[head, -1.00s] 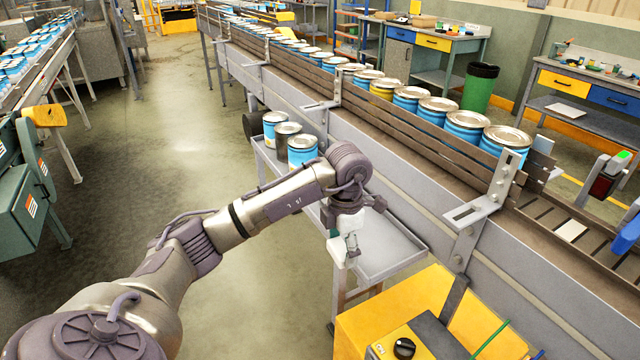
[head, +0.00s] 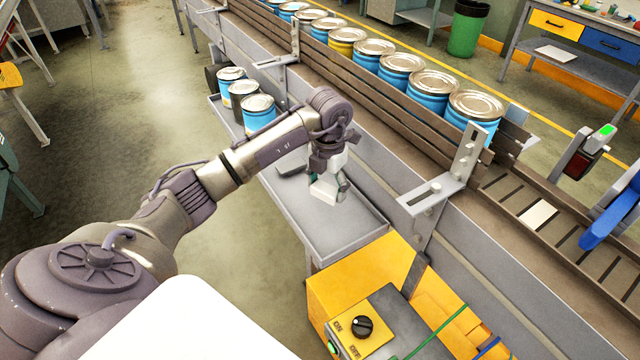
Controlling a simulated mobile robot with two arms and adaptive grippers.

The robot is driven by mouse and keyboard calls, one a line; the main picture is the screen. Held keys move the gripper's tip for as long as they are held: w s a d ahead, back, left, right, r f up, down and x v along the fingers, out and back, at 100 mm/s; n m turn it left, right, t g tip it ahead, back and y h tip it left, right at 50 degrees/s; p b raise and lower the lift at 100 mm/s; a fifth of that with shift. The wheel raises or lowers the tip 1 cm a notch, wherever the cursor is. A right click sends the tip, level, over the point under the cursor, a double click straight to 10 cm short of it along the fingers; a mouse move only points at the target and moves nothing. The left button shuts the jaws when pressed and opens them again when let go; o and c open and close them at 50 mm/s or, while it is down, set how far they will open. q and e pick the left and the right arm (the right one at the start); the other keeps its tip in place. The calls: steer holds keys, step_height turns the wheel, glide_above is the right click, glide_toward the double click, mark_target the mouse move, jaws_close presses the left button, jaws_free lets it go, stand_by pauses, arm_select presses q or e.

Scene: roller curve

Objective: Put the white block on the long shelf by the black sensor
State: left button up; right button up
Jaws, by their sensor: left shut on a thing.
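My left gripper (head: 328,182) points down over the grey long shelf (head: 335,235) beside the conveyor. It is shut on the white block (head: 324,191), which shows pale at its fingertips and is partly hidden by the fingers. I cannot tell whether the block touches the shelf. My right gripper is not in view.
Several cans (head: 258,112) stand at the shelf's far end. A dark flat thing (head: 291,166) lies behind the gripper. A yellow control box (head: 361,318) stands at the near end. The conveyor wall (head: 385,195) is close on the right. The shelf's near part is clear.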

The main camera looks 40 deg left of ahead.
mark_target(327, 208)
arm_select(q)
steer(key=shift+s+f, duration=0.1)
steer(key=shift+f, duration=0.6)
steer(key=shift+w+f+p, duration=0.15)
steer(key=shift+f+p, duration=0.2)
steer(key=shift+f, duration=0.55)
steer(key=shift+w+f+p, duration=0.1)
steer(key=shift+f+p, duration=0.2)
steer(key=shift+f, duration=0.75)
steer(key=o, duration=1.1)
steer(key=shift+o, duration=0.2)
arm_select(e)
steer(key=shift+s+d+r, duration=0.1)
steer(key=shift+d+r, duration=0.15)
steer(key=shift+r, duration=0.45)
